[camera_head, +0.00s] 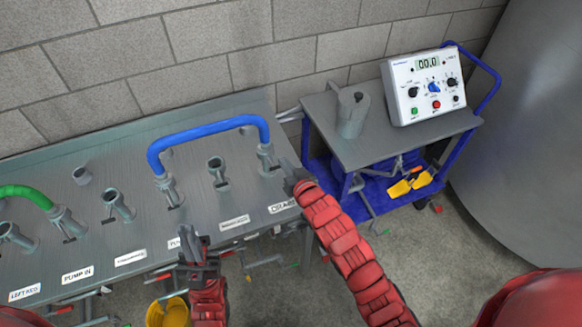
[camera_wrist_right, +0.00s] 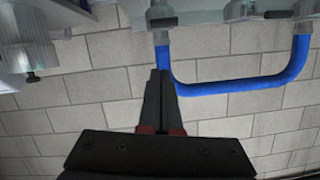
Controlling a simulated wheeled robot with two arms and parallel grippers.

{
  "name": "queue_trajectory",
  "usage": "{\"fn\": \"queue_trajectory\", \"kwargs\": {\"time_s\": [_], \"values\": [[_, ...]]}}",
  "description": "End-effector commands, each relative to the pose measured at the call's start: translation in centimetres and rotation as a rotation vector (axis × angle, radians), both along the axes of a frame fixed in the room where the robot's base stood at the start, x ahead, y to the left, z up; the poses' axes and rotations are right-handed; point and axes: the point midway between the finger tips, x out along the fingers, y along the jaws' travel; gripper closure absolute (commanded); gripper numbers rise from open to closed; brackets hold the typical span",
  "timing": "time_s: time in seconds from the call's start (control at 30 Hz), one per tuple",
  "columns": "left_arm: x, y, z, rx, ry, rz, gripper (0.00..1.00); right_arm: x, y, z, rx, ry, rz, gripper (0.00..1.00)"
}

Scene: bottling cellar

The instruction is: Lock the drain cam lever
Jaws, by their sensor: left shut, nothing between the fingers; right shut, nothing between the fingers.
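The drain port (camera_head: 266,158) is a grey upright fitting behind the "DRAIN" label (camera_head: 284,206) at the right end of the grey table. One end of the blue hose (camera_head: 208,130) sits on it. A small dark lever shows low beside the fitting, but its exact position is too small to tell. My right gripper (camera_head: 288,172) is shut and empty, just right of the drain port. The right wrist view shows its closed fingers (camera_wrist_right: 158,82) near one end of the blue hose (camera_wrist_right: 240,88); contact is unclear. My left gripper (camera_head: 193,245) is shut and empty at the table's front edge.
Several other fittings stand along the table (camera_head: 140,150), with a green hose (camera_head: 25,194) at the left. A blue cart (camera_head: 400,145) carries a control box (camera_head: 430,85) and grey jug (camera_head: 352,112). A yellow bucket (camera_head: 168,313) stands below. A brick wall is behind.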

Motion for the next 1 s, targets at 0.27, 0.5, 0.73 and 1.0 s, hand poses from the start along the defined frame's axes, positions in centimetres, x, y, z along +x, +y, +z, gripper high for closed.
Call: {"fn": "queue_trajectory", "kwargs": {"time_s": [0.27, 0.5, 0.73, 1.0], "values": [[0.0, 0.0, 2.2, 0.000, 0.000, 0.000, 1.00, 3.0, 1.3, -1.2, -0.001, 0.005, 0.000, 1.00], [0.0, 0.0, 3.4, 0.000, 0.000, 0.000, 1.00, 2.7, 1.6, -3.9, 0.000, 0.001, -0.002, 1.00], [0.0, 0.0, 3.7, 0.000, 0.000, 0.000, 1.00, 2.5, 1.8, -4.9, -0.001, 0.001, 0.000, 1.00], [0.0, 0.0, 3.6, 0.000, 0.000, 0.000, 1.00, 2.5, 1.8, -4.9, -0.001, 0.000, 0.000, 1.00]]}}
